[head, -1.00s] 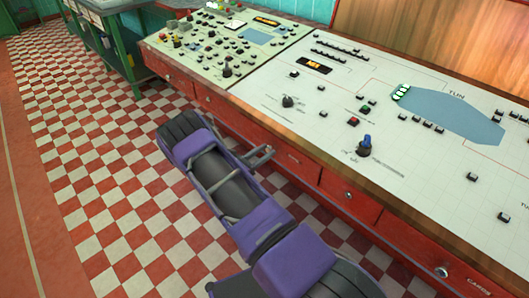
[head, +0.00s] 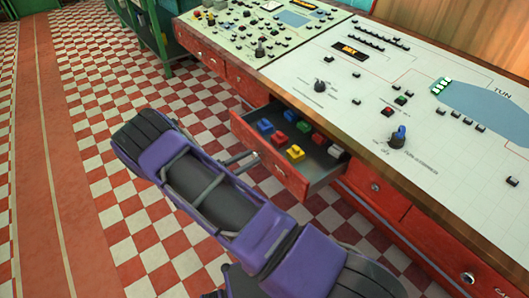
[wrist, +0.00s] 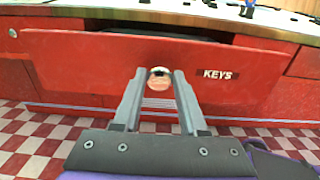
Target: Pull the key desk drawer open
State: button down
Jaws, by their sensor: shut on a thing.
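The key desk drawer (head: 268,160) is a red drawer in the desk front, pulled well out in the head view. Several coloured pieces, blue, red, yellow, green and white, lie on its dark floor. In the wrist view its red front (wrist: 90,75) bears a "KEYS" label (wrist: 217,74). My gripper (wrist: 158,76) is shut on the round drawer knob (wrist: 160,81), with one finger on each side. In the head view my gripper (head: 252,158) is at the drawer front, and my purple arm hides part of the floor before it.
The control desk (head: 330,100) has a pale panel with knobs, buttons and a blue tun shape. Other red drawers (head: 375,188) beside the key drawer are shut. A green stand (head: 150,30) is at the back. The checkered floor (head: 110,210) at left is clear.

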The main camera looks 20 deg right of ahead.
jog(key=shift+b+v, duration=0.3)
jog(key=shift+v, duration=1.65)
jog(key=shift+f, duration=0.1)
jog(key=shift+c, duration=2.3)
grip_release()
jog(key=v, duration=1.7)
jog(key=shift+a, duration=0.2)
